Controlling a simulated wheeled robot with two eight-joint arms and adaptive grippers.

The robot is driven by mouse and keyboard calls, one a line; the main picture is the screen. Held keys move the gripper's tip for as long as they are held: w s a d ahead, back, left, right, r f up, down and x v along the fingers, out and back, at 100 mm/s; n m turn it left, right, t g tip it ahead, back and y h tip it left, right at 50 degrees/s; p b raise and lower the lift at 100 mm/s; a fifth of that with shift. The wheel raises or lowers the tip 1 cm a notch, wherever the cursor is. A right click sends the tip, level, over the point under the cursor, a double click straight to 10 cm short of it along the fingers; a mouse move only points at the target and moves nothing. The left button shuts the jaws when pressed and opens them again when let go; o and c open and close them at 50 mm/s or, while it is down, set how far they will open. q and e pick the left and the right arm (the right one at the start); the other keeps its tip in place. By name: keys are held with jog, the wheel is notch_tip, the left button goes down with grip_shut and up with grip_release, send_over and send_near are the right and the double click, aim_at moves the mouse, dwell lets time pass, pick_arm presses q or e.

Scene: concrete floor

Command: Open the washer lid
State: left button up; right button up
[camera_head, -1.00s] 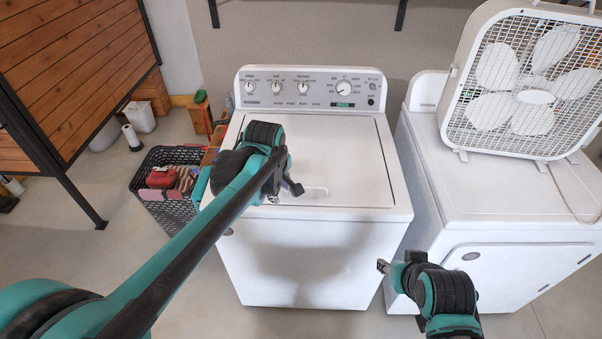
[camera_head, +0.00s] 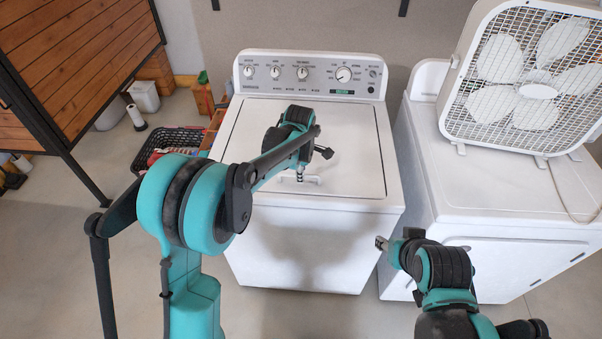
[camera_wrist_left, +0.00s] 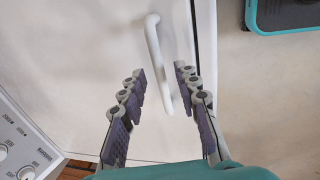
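The white top-load washer (camera_head: 300,245) stands in the middle of the head view, with its lid (camera_head: 352,135) lying shut. A small white handle (camera_head: 312,181) sits near the lid's front edge. My left gripper (camera_head: 300,174) is over the lid at this handle, partly hidden by its own arm. In the left wrist view the gripper (camera_wrist_left: 161,82) is open, and the handle (camera_wrist_left: 157,55) runs between and beyond its fingers. I cannot tell whether it touches them. My right gripper (camera_head: 382,243) hangs before the washer's right front; its finger opening is unclear.
A second white machine (camera_head: 490,190) stands to the right with a box fan (camera_head: 535,85) on it. The washer's control panel (camera_head: 312,75) rises behind the lid. A dark basket (camera_head: 165,143) is on the floor at left, beside a wooden-panelled structure (camera_head: 75,65).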

pick_arm(q)
jog(key=shift+f, duration=0.2)
grip_shut()
jog(key=shift+r, duration=0.1)
jog(key=w+r+p, duration=0.6)
jog(key=r+p, duration=0.3)
jog(key=r, duration=0.4)
jog(key=w+r+g+p, duration=0.1)
jog(key=w+r+p, duration=0.5)
jog(key=r+p, duration=0.3)
jog(key=shift+r+p, duration=0.35)
jog(key=shift+r, duration=1.65)
